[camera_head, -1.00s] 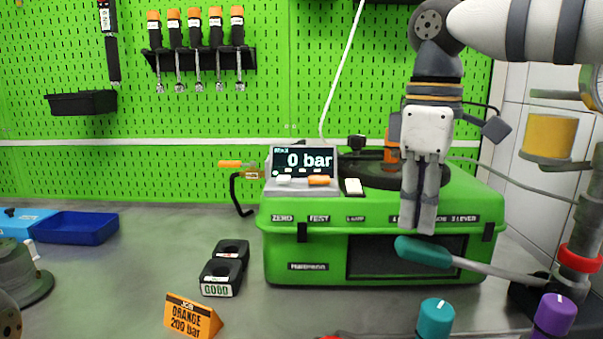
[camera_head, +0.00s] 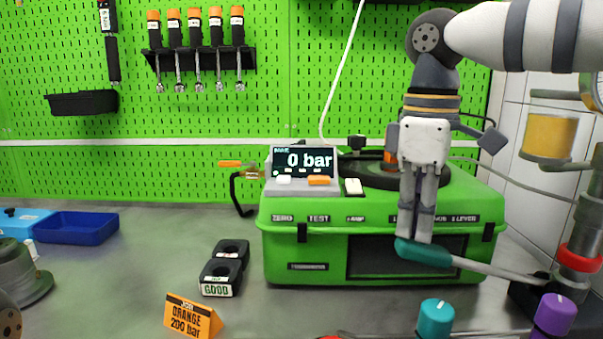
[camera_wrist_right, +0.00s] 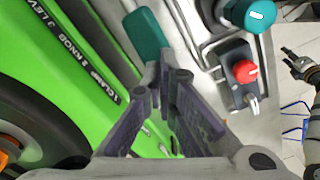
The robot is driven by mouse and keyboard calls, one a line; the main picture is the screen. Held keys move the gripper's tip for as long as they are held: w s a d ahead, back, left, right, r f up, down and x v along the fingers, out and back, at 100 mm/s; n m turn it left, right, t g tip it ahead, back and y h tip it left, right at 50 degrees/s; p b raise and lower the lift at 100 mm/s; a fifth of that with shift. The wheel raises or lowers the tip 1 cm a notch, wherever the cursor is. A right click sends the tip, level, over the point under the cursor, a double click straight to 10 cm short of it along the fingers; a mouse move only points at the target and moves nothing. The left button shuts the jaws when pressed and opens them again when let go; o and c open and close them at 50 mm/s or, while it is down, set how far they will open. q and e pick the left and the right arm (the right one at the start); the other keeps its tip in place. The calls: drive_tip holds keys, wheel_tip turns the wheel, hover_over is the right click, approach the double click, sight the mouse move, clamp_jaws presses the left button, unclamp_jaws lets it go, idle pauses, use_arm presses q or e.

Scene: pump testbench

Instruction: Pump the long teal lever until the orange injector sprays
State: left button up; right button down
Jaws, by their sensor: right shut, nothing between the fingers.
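The long teal lever (camera_head: 425,253) lies low in front of the green tester, its grey rod running right to the pump stand. My right gripper (camera_head: 414,240) points down with its fingers shut and empty. Its tips are at the teal handle, overlapping its upper edge in the head view; contact is not certain. In the right wrist view the teal handle (camera_wrist_right: 143,35) is just beyond the fingertips (camera_wrist_right: 160,70). An orange part (camera_head: 390,152), perhaps the injector, stands on the tester, partly hidden behind my gripper. No spray shows. The display (camera_head: 305,160) reads 0 bar.
A teal knob (camera_head: 435,318) and a purple knob (camera_head: 553,314) stand at the front. A red knob (camera_wrist_right: 244,71) is near the lever in the wrist view. An orange sign (camera_head: 192,317) reads ORANGE 200 bar.

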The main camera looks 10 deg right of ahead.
drive_tip(key=shift+d+f, duration=0.1)
drive_tip(key=shift+f, duration=0.1)
idle(2.2)
drive_tip(key=shift+f, duration=0.1)
idle(2.5)
idle(0.4)
drive_tip(key=shift+f, duration=3.35)
drive_tip(key=shift+r, duration=3.6)
